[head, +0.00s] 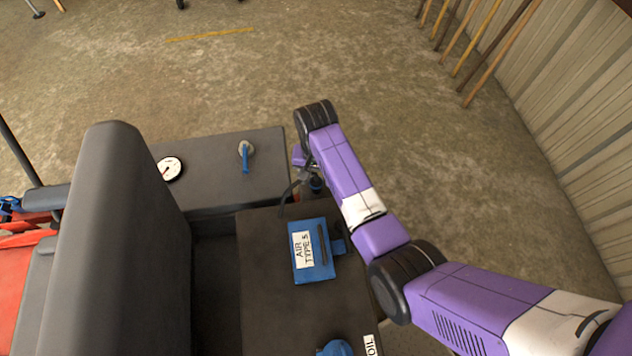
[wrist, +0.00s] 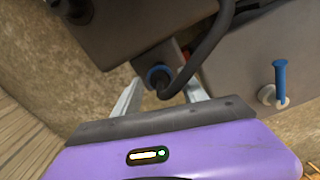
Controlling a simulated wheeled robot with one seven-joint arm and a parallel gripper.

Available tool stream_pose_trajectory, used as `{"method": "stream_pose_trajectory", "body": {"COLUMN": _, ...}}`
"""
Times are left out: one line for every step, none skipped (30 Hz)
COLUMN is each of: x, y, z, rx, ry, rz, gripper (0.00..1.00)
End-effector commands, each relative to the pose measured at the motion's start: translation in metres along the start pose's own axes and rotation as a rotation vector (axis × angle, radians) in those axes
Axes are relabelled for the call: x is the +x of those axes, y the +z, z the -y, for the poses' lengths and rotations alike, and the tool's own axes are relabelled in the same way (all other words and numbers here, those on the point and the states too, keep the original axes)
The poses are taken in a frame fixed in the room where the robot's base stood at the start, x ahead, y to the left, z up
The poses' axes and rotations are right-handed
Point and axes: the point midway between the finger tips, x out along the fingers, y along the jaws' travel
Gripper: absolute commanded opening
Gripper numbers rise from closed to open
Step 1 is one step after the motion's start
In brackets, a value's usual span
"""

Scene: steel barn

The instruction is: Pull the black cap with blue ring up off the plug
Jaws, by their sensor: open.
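The black cap with blue ring (wrist: 158,76) shows in the wrist view between the two pale fingers of my gripper (wrist: 162,90), with a gap on each side. A thick black hose curves up from beside it. The plug under the cap is hidden. In the head view the cap (head: 316,185) is a small dark shape with a bit of blue, partly covered by my arm. My gripper is open around or just short of the cap; I cannot tell the exact depth.
A dark box carries a blue block (head: 314,266) labelled "AIR TYPE 5". Behind it, a grey box top has a white gauge (head: 170,168) and a blue lever (head: 246,157). A tall black seat back (head: 115,240) stands at left. Open floor lies beyond and to the right.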

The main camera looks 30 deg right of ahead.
Motion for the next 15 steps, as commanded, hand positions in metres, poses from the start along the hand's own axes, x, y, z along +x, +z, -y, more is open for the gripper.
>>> {"method": "stream_pose_trajectory", "body": {"x": 0.008, "y": 0.001, "z": -0.001, "rx": 0.0, "ry": 0.001, "rz": 0.003, "gripper": 0.5}}
{"method": "stream_pose_trajectory", "body": {"x": 0.013, "y": 0.001, "z": 0.0, "rx": 0.0, "ry": 0.001, "rz": 0.002, "gripper": 0.5}}
{"method": "stream_pose_trajectory", "body": {"x": 0.017, "y": 0.0, "z": 0.0, "rx": 0.0, "ry": 0.001, "rz": 0.001, "gripper": 0.5}}
{"method": "stream_pose_trajectory", "body": {"x": 0.021, "y": 0.0, "z": 0.0, "rx": 0.0, "ry": 0.001, "rz": 0.002, "gripper": 0.5}}
{"method": "stream_pose_trajectory", "body": {"x": 0.023, "y": 0.0, "z": 0.0, "rx": 0.0, "ry": 0.0, "rz": 0.0, "gripper": 0.5}}
{"method": "stream_pose_trajectory", "body": {"x": 0.026, "y": 0.0, "z": 0.0, "rx": 0.0, "ry": 0.0, "rz": 0.0, "gripper": 0.5}}
{"method": "stream_pose_trajectory", "body": {"x": 0.029, "y": 0.0, "z": 0.0, "rx": 0.0, "ry": 0.0, "rz": 0.001, "gripper": 0.5}}
{"method": "stream_pose_trajectory", "body": {"x": 0.03, "y": 0.0, "z": 0.0, "rx": 0.0, "ry": 0.0, "rz": 0.0, "gripper": 0.5}}
{"method": "stream_pose_trajectory", "body": {"x": 0.031, "y": 0.0, "z": 0.0, "rx": 0.0, "ry": -0.001, "rz": -0.001, "gripper": 0.5}}
{"method": "stream_pose_trajectory", "body": {"x": 0.032, "y": 0.0, "z": 0.0, "rx": 0.0, "ry": -0.001, "rz": -0.002, "gripper": 0.5}}
{"method": "stream_pose_trajectory", "body": {"x": 0.033, "y": 0.0, "z": 0.0, "rx": 0.0, "ry": -0.001, "rz": -0.002, "gripper": 0.5}}
{"method": "stream_pose_trajectory", "body": {"x": 0.033, "y": 0.0, "z": 0.0, "rx": -0.001, "ry": -0.001, "rz": -0.002, "gripper": 0.5}}
{"method": "stream_pose_trajectory", "body": {"x": 0.033, "y": 0.0, "z": 0.0, "rx": -0.001, "ry": -0.001, "rz": -0.002, "gripper": 0.5}}
{"method": "stream_pose_trajectory", "body": {"x": 0.033, "y": 0.0, "z": 0.0, "rx": -0.001, "ry": -0.001, "rz": -0.002, "gripper": 0.5}}
{"method": "stream_pose_trajectory", "body": {"x": 0.033, "y": 0.0, "z": 0.0, "rx": -0.001, "ry": -0.001, "rz": -0.002, "gripper": 0.5}}
